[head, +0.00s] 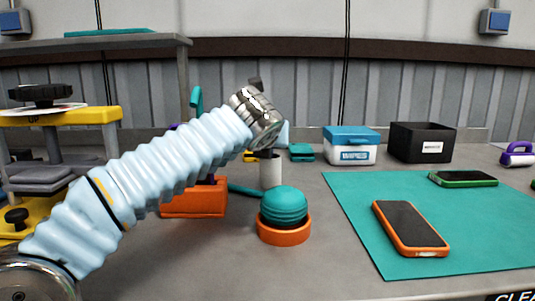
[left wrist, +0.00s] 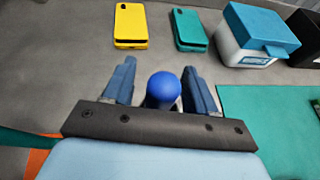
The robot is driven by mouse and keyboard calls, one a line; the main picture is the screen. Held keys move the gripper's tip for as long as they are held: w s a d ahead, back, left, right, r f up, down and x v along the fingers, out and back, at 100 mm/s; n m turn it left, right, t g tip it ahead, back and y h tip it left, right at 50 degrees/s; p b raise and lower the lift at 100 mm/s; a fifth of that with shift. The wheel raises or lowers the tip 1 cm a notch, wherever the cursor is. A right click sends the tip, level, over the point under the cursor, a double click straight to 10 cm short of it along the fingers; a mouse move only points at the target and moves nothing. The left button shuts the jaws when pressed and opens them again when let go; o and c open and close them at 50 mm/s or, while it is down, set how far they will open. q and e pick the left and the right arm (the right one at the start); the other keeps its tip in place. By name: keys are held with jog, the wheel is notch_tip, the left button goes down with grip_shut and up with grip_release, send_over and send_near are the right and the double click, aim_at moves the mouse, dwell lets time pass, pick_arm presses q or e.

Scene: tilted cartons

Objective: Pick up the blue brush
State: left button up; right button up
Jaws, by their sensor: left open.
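A rounded, bright blue end, which looks like part of the blue brush (left wrist: 163,88), shows in the left wrist view. It lies between the two fingers of my left gripper (left wrist: 159,66), with a gap on each side. The gripper is open; the rest of the brush is hidden behind the gripper's dark crossbar. In the head view my left arm reaches in from the left, and its wrist is above a pale upright cup (head: 270,172). The brush cannot be made out there. My right gripper is not in view.
A teal ball-shaped item in an orange ring (head: 284,215) and an orange box (head: 194,199) stand near the cup. Yellow (left wrist: 130,25) and teal (left wrist: 188,30) phone-like items lie beyond the gripper. A white box with a blue lid (head: 350,146) and a teal mat (head: 360,205) are rightward.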

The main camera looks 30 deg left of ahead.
pick_arm(q)
jog(key=shift+c, duration=0.5)
jog(key=c, duration=0.9)
